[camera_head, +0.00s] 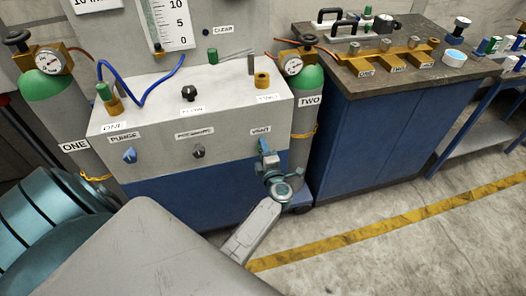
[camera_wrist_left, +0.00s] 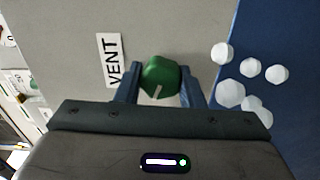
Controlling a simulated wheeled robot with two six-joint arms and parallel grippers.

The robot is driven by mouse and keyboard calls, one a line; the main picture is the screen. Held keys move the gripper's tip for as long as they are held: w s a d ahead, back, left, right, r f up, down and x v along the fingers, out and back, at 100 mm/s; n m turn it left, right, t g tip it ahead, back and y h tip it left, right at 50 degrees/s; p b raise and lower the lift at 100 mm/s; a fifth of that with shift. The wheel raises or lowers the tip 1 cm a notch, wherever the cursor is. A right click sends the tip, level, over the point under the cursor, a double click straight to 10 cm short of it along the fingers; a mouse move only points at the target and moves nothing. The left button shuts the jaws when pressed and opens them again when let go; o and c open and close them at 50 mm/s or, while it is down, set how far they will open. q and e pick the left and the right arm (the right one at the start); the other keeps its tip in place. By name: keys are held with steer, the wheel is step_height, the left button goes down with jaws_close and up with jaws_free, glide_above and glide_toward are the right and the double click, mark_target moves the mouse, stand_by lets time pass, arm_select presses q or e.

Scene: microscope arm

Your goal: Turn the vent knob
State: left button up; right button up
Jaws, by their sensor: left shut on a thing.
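The green vent knob (camera_wrist_left: 160,77) sits between the two fingers of my left gripper (camera_wrist_left: 160,84) in the left wrist view, beside the VENT label (camera_wrist_left: 113,60). A pale line on the knob points down in that view. In the head view my left gripper (camera_head: 267,158) is at the right end of the panel's front face, just under its VENT label (camera_head: 261,131), and hides most of the knob. The gripper is shut on the knob. The blue purge knob (camera_head: 130,155) and a dark knob (camera_head: 198,151) are to its left. My right gripper is not in view.
Cylinder TWO (camera_head: 305,100) stands close to the right of the panel, and cylinder ONE (camera_head: 75,130) stands at its left. A blue bench (camera_head: 375,140) is further right. Several white round things (camera_wrist_left: 277,74) lie against blue in the wrist view. The floor (camera_head: 380,205) is open.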

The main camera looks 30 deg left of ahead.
arm_select(q)
steer(key=shift+f+n+b, duration=0.1)
steer(key=shift+n+b, duration=0.35)
steer(key=shift+n, duration=0.65)
steer(key=shift+n+b, duration=0.3)
steer(key=shift+n, duration=0.5)
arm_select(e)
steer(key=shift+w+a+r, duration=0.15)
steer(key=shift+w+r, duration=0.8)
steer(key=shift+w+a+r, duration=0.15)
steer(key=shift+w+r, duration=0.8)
arm_select(q)
steer(key=o, duration=1)
